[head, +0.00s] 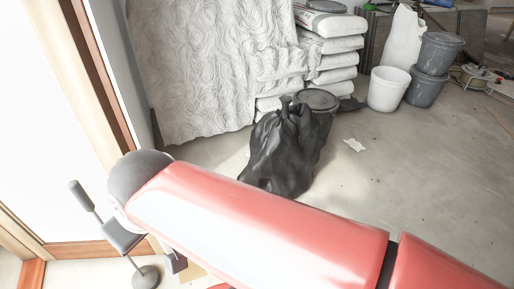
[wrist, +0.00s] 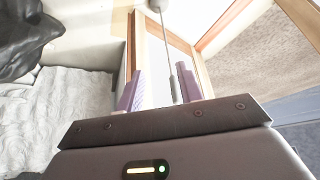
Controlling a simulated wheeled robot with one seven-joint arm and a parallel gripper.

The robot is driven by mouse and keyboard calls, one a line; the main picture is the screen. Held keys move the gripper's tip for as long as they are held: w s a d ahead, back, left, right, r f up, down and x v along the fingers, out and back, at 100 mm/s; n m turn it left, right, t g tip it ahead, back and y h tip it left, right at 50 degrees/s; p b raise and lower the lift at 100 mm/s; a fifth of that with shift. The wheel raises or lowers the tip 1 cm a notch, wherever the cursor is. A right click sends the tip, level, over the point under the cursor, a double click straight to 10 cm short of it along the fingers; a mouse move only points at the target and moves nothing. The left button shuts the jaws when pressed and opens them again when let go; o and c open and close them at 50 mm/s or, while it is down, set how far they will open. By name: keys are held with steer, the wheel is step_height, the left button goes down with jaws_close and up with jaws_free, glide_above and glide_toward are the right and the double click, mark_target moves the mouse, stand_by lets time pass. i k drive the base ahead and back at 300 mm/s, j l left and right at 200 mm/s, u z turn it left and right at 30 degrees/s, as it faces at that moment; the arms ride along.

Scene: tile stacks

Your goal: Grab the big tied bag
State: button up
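The big tied bag (head: 282,150) is black, crumpled plastic and stands on the floor in the middle of the head view, gathered to a knot at its top. Part of it shows at the upper left edge of the wrist view (wrist: 28,38). My gripper (wrist: 157,85) shows in the wrist view with its two purple fingers spread apart and nothing between them. It is apart from the bag, which lies off to its left there. In the head view my red arm crosses the foreground, and I cannot make out the fingers.
A dark lidded bucket (head: 322,102) stands right behind the bag. Stacked white sacks (head: 335,62) and a draped pale sheet (head: 195,70) are behind. A white bucket (head: 388,90) and stacked grey buckets (head: 432,68) stand right. A wood-framed doorway (head: 95,75) is left. Floor right of the bag is mostly clear.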

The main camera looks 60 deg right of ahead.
mark_target(286, 145)
steer(key=z, duration=2.1)
steer(key=i+l+u, duration=0.1)
steer(key=l, duration=0.2)
steer(key=i+l, duration=0.2)
steer(key=l, duration=0.15)
steer(key=i+l+u, duration=0.15)
steer(key=l, duration=0.2)
steer(key=i+l, duration=0.15)
steer(key=l, duration=0.2)
steer(key=i+l+u, duration=0.15)
steer(key=l, duration=0.2)
